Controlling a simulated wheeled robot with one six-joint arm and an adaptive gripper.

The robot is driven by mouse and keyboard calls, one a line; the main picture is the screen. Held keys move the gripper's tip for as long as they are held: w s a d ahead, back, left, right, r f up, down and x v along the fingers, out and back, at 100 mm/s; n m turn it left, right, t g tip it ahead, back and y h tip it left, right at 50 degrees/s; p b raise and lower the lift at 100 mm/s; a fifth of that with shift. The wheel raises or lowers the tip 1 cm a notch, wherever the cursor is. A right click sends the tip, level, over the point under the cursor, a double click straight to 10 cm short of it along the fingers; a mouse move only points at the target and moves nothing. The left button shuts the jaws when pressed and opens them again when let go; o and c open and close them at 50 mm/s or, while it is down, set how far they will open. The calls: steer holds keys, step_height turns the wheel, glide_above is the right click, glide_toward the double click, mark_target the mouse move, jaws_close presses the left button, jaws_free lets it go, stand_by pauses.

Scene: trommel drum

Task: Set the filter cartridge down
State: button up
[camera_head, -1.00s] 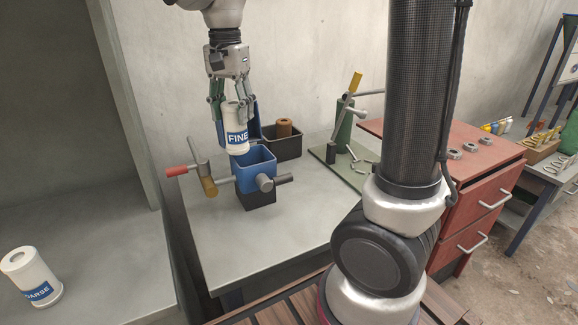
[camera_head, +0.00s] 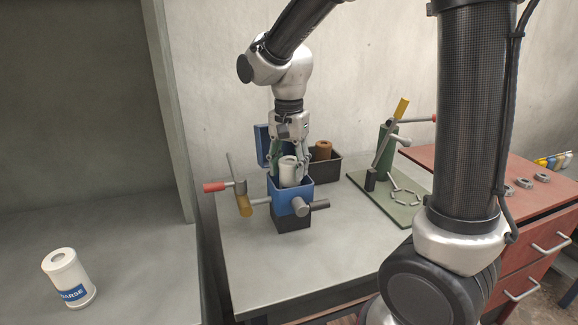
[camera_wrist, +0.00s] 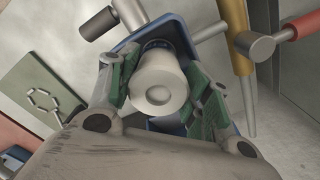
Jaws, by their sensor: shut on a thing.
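The white filter cartridge (camera_head: 288,170) is upright, its lower part inside the blue square housing (camera_head: 291,199), so its label is hidden. My gripper (camera_head: 289,174) points down and is shut on the cartridge's upper part, just above the housing. In the wrist view, the cartridge's round top (camera_wrist: 158,84) sits between the green fingers (camera_wrist: 165,92), with the blue housing rim (camera_wrist: 178,24) around and beyond it. I cannot tell if the cartridge touches the housing's floor. The housing's lid (camera_head: 264,144) stands open behind it.
A red-handled valve lever (camera_head: 217,187) is left of the housing and a grey pipe stub (camera_head: 318,204) right. A black bin (camera_head: 330,168) holds a brown cartridge (camera_head: 323,149). A green lever press (camera_head: 385,150) stands right. A COARSE cartridge (camera_head: 68,277) stands at far left.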

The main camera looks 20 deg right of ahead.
steer(key=o, duration=1.1)
steer(key=shift+f, duration=0.1)
step_height(320, 180, up, 12)
steer(key=s+d+f+n+t, duration=0.3)
steer(key=s+d+n, duration=0.6)
steer(key=s+d, duration=0.6)
steer(key=s+t, duration=0.1)
steer(key=s, duration=0.2)
steer(key=shift+s+d+f, duration=0.15)
steer(key=shift+s+f, duration=0.05)
steer(key=shift+s, duration=0.1)
